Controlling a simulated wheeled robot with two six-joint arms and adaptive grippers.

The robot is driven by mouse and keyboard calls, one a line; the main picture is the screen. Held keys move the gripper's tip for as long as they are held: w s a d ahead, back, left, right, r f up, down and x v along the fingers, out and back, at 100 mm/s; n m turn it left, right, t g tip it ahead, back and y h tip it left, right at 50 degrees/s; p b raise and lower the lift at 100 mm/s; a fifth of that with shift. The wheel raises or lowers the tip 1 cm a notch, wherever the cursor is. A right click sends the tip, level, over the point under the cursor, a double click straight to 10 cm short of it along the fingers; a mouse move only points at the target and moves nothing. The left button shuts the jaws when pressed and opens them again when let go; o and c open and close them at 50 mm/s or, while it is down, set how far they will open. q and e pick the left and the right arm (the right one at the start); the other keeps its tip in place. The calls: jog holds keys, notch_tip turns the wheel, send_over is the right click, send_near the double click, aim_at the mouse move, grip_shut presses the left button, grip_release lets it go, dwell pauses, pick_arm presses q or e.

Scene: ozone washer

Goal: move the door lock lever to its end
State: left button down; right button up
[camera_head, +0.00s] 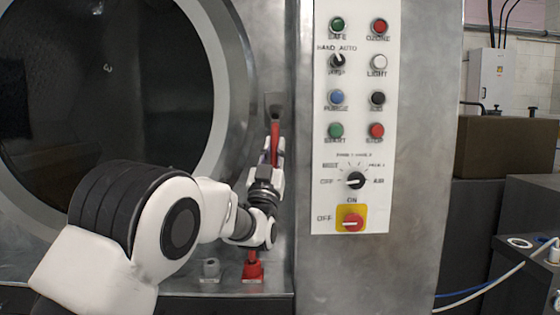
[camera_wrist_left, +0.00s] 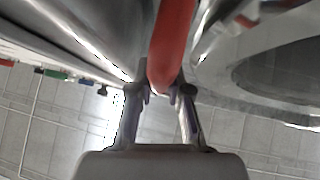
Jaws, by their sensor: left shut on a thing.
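The door lock lever (camera_head: 275,143) is a red handle hanging from a dark pivot bracket (camera_head: 274,103) on the metal front, between the round door and the control panel. In the head view it stands nearly upright. My left gripper (camera_head: 272,165) is at the lever's lower part, and the fingers partly hide it there. In the left wrist view the red lever (camera_wrist_left: 170,45) comes down from the top edge to between the two fingertips of the left gripper (camera_wrist_left: 161,92), which is shut on its end. My right gripper is in neither view.
The round dark door (camera_head: 90,85) with its grey rim is left of the lever. The white control panel (camera_head: 352,120) with buttons and knobs is close on the right. A red fitting (camera_head: 252,268) and a grey one (camera_head: 211,268) stand low on the ledge below my left arm.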

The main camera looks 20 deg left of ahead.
pick_arm(q)
jog(key=shift+d+r+n+y, duration=0.15)
jog(key=shift+d+n+y, duration=0.05)
jog(key=shift+n+y, duration=0.65)
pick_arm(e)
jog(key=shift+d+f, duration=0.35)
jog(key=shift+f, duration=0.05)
pick_arm(q)
jog(key=c, duration=1.1)
grip_release()
jog(key=shift+w+d, duration=0.1)
jog(key=a+v, duration=0.1)
jog(key=v, duration=1.1)
jog(key=shift+d, duration=0.5)
